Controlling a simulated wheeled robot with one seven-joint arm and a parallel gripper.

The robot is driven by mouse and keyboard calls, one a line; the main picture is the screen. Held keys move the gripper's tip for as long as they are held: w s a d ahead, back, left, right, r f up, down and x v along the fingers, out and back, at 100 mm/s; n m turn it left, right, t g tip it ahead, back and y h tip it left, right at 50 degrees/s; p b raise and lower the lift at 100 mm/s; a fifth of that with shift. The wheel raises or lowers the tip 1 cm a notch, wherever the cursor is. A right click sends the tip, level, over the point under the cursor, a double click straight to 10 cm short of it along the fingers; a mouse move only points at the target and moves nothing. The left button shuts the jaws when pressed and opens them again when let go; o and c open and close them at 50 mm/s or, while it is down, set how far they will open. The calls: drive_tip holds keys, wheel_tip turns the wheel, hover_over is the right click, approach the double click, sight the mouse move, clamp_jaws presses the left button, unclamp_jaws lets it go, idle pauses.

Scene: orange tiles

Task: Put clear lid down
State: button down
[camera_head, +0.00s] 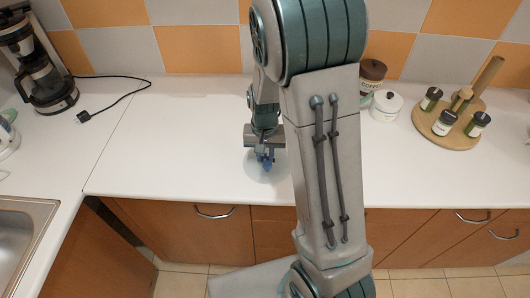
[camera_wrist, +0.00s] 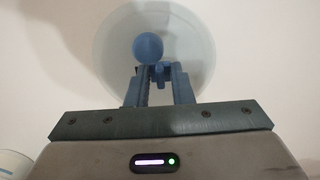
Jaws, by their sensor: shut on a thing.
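The clear lid (camera_head: 254,172) is a see-through round disc with a blue knob, low over the white counter in the head view. It also shows in the wrist view (camera_wrist: 110,42), where its blue knob (camera_wrist: 148,47) is at the fingertips. My gripper (camera_head: 264,163) points down above the lid and is shut on its knob; the blue fingers also show in the wrist view (camera_wrist: 160,72). I cannot tell whether the lid touches the counter. My arm hides part of the counter right of the lid.
The white counter (camera_head: 190,150) is clear left of the lid. A coffee maker (camera_head: 42,70) with a black cord stands at the far left, above a sink (camera_head: 20,240). A brown-lidded coffee jar (camera_head: 371,75), white pot (camera_head: 386,106) and round wooden spice rack (camera_head: 450,130) stand at the right.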

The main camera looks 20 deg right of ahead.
drive_tip(key=shift+f, duration=0.2)
drive_tip(key=c, duration=1.3)
unclamp_jaws()
drive_tip(key=shift+r, duration=0.15)
